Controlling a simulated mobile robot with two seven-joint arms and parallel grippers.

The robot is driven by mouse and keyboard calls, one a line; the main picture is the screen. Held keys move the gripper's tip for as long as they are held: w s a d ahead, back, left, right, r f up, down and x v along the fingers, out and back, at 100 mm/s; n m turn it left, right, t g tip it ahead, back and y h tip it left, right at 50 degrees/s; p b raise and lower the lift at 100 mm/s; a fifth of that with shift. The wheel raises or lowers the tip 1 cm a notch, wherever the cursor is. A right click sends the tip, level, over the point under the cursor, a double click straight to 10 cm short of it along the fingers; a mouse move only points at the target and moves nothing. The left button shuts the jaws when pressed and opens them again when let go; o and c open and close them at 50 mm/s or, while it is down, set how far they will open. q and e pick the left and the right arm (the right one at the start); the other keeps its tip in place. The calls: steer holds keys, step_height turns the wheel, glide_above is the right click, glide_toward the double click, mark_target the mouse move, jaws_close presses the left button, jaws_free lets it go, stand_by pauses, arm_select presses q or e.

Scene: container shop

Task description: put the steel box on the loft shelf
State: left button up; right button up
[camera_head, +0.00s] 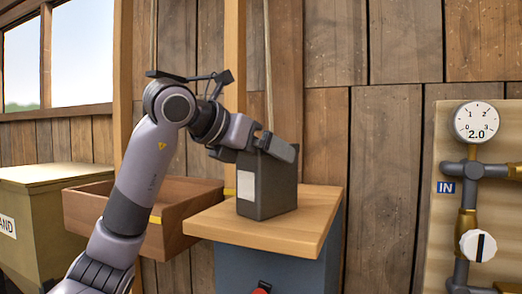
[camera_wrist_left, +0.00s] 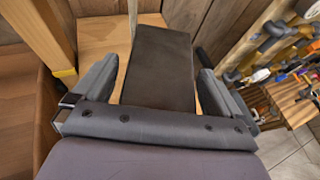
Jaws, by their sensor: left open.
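The steel box (camera_head: 267,185), dark grey with a pale label on one side, stands upright on the wooden top of a blue cabinet. My left gripper (camera_head: 277,142) is at the top of the box. In the left wrist view the box (camera_wrist_left: 160,65) lies between the two open fingers (camera_wrist_left: 157,70), with a narrow gap beside each finger. The lower part of the box is hidden there. I cannot make out a loft shelf in either view. My right gripper is not in view.
A post (camera_head: 234,80) and ropes run up behind. A pipe board with a gauge (camera_head: 477,122) is at right.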

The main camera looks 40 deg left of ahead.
arm_select(q)
steer(key=b+v, duration=0.1)
steer(key=v, duration=1.1)
steer(key=shift+b, duration=0.4)
